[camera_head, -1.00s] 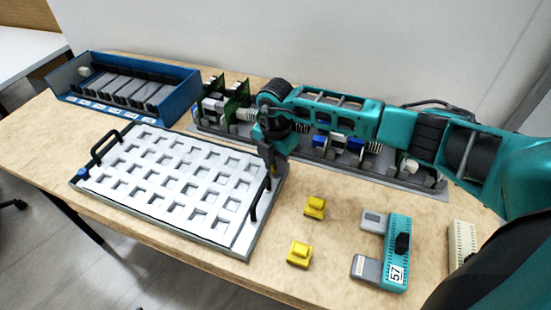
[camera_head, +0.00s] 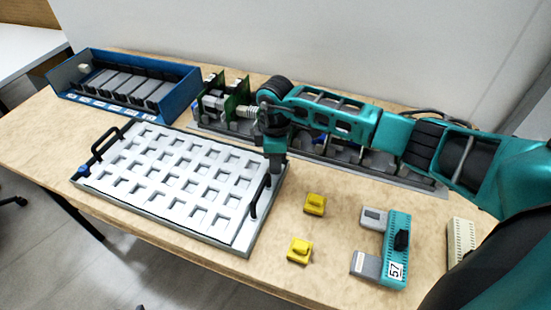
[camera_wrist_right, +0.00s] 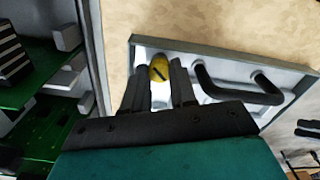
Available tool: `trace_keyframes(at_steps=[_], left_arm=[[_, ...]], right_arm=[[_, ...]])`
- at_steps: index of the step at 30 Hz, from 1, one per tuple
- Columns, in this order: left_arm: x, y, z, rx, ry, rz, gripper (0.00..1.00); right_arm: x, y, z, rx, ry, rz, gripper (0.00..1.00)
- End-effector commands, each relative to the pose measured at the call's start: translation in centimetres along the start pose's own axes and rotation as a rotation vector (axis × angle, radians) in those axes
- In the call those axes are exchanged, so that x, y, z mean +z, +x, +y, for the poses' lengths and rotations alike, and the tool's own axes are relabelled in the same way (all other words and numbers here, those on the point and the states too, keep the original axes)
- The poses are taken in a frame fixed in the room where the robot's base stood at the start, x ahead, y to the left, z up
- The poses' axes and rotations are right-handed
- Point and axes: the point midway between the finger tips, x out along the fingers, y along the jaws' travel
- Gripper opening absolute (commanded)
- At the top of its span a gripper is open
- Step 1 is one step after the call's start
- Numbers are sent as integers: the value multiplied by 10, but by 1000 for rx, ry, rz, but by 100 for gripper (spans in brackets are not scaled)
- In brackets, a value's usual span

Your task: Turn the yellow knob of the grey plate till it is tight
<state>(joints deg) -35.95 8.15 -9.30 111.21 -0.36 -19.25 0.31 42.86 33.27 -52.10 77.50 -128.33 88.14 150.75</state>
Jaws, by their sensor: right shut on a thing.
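The grey plate (camera_head: 246,250) lies flat on the table with a white grid of square pockets and a black handle at each end. The yellow knob (camera_wrist_right: 160,68) sits at a corner of the plate in the right wrist view, with a dark slot line across its top. My right gripper (camera_wrist_right: 159,86) points down at that corner, with a finger on each side of the knob, shut on it. In the head view the right gripper (camera_head: 274,173) stands at the plate's far right corner and hides the knob. My left gripper is not in view.
A black handle (camera_head: 260,196) is close beside the gripper. Behind stands a rack with green boards (camera_head: 237,98); a blue box (camera_head: 183,98) is at back left. Two yellow blocks (camera_head: 314,204) (camera_head: 299,250) and a teal module (camera_head: 397,240) lie to the right.

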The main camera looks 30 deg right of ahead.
Motion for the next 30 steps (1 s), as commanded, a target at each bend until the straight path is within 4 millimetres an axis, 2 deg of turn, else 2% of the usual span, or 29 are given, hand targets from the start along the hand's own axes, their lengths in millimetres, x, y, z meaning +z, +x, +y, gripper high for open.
trace_keyframes(at_steps=[1,15,30], left_arm=[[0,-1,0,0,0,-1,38],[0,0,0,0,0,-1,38],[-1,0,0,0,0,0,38]], right_arm=[[-1,-6,4,10,47,7,0],[-2,-5,3,5,457,9,0],[-1,-6,4,8,652,11,0]])
